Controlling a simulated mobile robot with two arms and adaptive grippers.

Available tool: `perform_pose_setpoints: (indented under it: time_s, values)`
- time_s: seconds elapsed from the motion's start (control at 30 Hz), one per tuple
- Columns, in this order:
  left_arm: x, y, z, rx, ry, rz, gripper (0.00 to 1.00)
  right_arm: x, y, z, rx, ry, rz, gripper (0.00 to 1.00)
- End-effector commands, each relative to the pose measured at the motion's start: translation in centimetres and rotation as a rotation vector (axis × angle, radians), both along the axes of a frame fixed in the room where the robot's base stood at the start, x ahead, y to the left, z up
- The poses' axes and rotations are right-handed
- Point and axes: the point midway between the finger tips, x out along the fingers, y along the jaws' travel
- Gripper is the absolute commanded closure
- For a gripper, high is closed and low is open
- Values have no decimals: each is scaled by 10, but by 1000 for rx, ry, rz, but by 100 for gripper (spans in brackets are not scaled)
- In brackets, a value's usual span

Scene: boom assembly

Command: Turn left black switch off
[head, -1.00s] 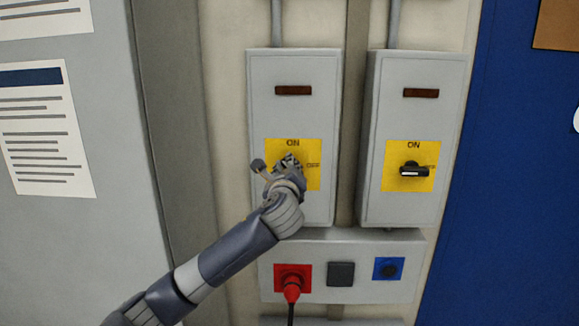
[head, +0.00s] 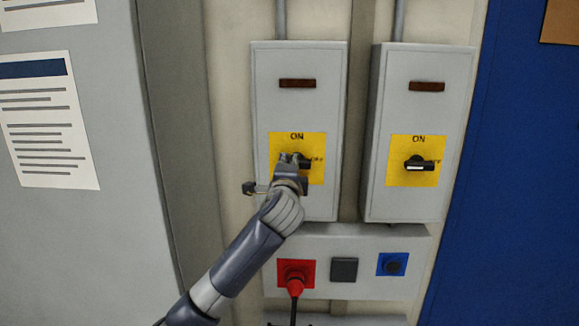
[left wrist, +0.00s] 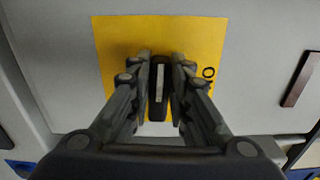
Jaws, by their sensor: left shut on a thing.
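The left black switch (head: 305,162) sits on a yellow plate (head: 311,142) marked ON at the top and OFF at the right, on the left grey box. My left gripper (head: 291,158) is at this switch and partly covers it and the OFF mark in the head view. In the left wrist view, the black knob (left wrist: 159,90) with its white line stands between the two fingers, which are shut on it. Set against the plate's ON mark, the knob lies sideways, along the OFF direction. My right gripper is not in view.
The right grey box (head: 425,110) carries a similar black switch (head: 418,164), lying sideways toward OFF. Below the boxes is a panel with a red plug (head: 295,284) and its cable, a dark grey square (head: 343,270) and a blue socket (head: 392,264).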

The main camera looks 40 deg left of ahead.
Motion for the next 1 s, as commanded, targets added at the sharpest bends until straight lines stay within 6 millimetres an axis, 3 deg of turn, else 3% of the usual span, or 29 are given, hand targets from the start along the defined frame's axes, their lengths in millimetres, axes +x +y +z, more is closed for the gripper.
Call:
perform_pose_setpoints:
  time_s: [0.7, 0.73, 0.8, 1.0]
  values:
    - [0, 0, -3, -65, -37, 1, 100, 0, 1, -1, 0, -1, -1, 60]
    - [0, 0, -3, -65, -37, 1, 77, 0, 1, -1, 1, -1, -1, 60]
    - [0, 0, -3, -65, -37, 1, 62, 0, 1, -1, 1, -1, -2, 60]
    - [0, 0, -2, -64, -37, 0, 62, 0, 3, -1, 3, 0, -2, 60]
